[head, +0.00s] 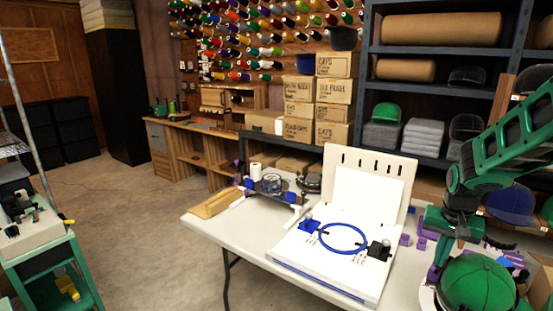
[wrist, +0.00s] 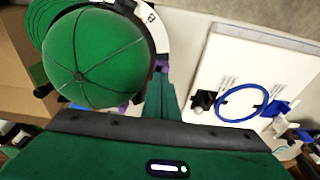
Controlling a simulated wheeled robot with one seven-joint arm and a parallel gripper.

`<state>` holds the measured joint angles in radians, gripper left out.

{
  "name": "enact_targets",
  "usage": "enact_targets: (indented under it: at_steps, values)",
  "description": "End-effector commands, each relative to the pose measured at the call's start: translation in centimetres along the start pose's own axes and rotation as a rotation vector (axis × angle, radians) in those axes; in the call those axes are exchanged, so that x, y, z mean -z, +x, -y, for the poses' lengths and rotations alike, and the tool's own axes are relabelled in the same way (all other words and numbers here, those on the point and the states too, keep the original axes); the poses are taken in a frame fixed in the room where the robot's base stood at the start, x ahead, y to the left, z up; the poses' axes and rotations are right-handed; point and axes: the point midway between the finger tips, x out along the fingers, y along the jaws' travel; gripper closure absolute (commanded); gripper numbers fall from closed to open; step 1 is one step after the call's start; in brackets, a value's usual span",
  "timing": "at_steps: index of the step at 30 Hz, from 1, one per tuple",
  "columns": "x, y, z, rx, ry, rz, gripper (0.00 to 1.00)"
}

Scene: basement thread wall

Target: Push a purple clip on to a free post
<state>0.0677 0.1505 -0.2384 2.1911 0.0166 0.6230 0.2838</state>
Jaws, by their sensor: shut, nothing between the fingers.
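My gripper (head: 437,260) is shut and empty, pointing down beside the green cap (head: 477,284) at the right of the table. In the wrist view my gripper's green fingers (wrist: 161,92) reach up past the cap (wrist: 95,55). Loose purple clips (head: 404,240) lie on the table right of the white board, and more purple pieces (head: 510,260) lie behind the cap. A purple piece (wrist: 160,63) shows by the fingertips in the wrist view; I cannot tell whether they touch. I cannot make out a free post.
A white board (head: 325,262) with a blue ring (head: 343,237) lies mid-table, a white panel standing behind it. A cardboard box (head: 540,285) stands at the far right. Shelves with caps stand behind.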

Motion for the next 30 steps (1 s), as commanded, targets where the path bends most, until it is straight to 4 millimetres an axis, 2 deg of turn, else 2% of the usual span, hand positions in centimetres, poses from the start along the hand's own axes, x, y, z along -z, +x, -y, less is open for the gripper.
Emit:
enact_targets:
  at_steps: [18,30]
  values:
    - [0.0,0.7,0.0,0.000,0.000,0.000,1.00]
    - [0.1,-2.4,0.1,0.002,-0.001,-0.002,1.00]
